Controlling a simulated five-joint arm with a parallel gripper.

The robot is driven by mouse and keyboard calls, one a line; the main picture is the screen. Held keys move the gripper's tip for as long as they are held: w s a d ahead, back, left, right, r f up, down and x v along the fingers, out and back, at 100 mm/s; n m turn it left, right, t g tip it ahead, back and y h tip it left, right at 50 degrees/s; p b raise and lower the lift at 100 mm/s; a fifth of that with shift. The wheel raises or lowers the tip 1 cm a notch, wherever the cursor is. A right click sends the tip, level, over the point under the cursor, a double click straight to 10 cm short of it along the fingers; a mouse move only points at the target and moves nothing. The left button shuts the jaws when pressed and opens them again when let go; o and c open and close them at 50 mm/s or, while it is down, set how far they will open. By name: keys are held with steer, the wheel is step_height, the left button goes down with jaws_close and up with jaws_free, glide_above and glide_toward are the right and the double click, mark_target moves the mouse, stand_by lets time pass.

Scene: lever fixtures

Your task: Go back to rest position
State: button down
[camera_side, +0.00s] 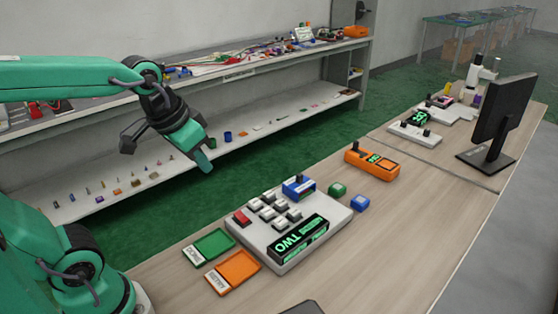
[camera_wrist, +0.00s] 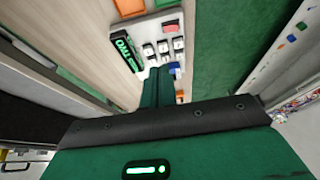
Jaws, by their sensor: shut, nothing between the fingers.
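My gripper (camera_side: 205,163) is in the air in the side view, beyond the table's left edge and over the green floor. It points downward, is shut and holds nothing. In the wrist view my gripper (camera_wrist: 157,85) shows as a dark green shape, with a keypad panel (camera_wrist: 160,40) beyond it. The same white keypad panel (camera_side: 290,259) lies on the table in the side view, with several grey keys, one red key, a blue block-like part and a display reading "TWO". My gripper is apart from it.
A green tray (camera_side: 209,247) and an orange tray (camera_side: 233,272) lie left of the panel. A monitor (camera_side: 503,110) stands at the right. A shelf (camera_side: 270,125) with small objects runs along the wall.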

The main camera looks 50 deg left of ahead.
steer(key=shift+t, duration=0.5)
steer(key=shift+s+d+f, duration=0.1)
steer(key=shift+s+f, duration=0.05)
steer(key=shift+s, duration=0.6)
steer(key=shift+s+d+f, duration=0.1)
steer(key=shift+s+f, duration=0.1)
steer(key=shift+s, duration=0.5)
steer(key=shift+s+d+f, duration=0.1)
steer(key=shift+s+f, duration=0.05)
steer(key=shift+s, duration=0.6)
